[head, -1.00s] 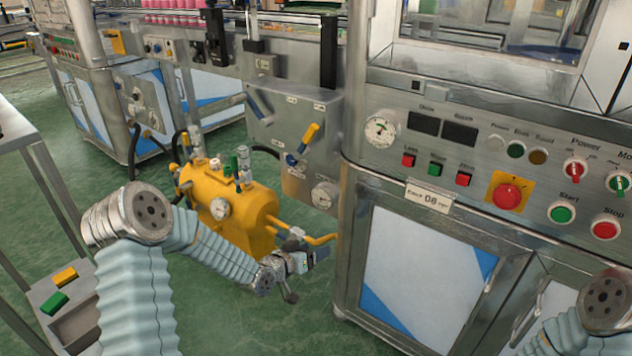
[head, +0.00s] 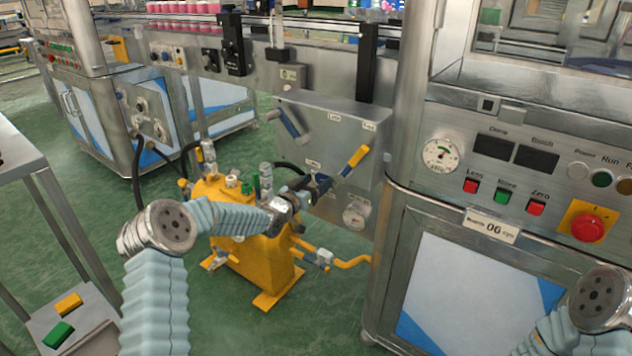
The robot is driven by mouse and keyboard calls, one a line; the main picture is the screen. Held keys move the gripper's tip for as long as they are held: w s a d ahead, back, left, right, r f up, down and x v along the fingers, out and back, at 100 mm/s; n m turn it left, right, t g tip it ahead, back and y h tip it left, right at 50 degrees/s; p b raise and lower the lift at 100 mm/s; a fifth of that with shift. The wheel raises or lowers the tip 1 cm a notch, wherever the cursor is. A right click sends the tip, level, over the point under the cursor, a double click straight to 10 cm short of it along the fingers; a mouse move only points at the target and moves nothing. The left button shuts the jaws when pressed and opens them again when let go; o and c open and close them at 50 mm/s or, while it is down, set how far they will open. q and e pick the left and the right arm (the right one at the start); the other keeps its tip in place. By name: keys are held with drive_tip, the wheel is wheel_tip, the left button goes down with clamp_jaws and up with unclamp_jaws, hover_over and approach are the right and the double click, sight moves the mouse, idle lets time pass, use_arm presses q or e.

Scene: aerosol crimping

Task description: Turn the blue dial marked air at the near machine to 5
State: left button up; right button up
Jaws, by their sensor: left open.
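The near machine's grey control panel (head: 318,118) stands in the middle of the head view. It carries a lever with a yellow grip (head: 357,157), a blue-grey handle (head: 290,124) and a round gauge (head: 354,215). My left gripper (head: 324,186) is open at the panel's lower middle, below and left of the yellow grip. The blue dial sits in that area and is largely hidden by the gripper. I cannot tell whether the fingers touch it, or read its setting. My right gripper is out of view; only part of my right arm shows at the lower right.
A yellow tank (head: 262,272) with pipes and valves stands on the green floor below my left forearm. The steel cabinet (head: 465,285) with gauge and buttons stands to the right. A grey stand (head: 85,345) with yellow and green blocks is at the lower left.

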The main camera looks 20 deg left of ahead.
use_arm(q)
drive_tip(key=shift+w+d, duration=0.15)
drive_tip(key=shift+w, duration=0.15)
drive_tip(key=c, duration=1.1)
drive_tip(key=shift+o, duration=0.2)
drive_tip(key=shift+f+n+b, duration=0.2)
drive_tip(key=shift+n+b, duration=0.5)
drive_tip(key=shift+b, duration=0.1)
drive_tip(key=shift+n+b, duration=0.55)
drive_tip(key=shift+n, duration=0.15)
drive_tip(key=shift+r+n+b, duration=0.1)
drive_tip(key=shift+n+b, duration=0.65)
drive_tip(key=shift+n, duration=1.05)
drive_tip(key=o, duration=1.1)
drive_tip(key=shift+c, duration=0.2)
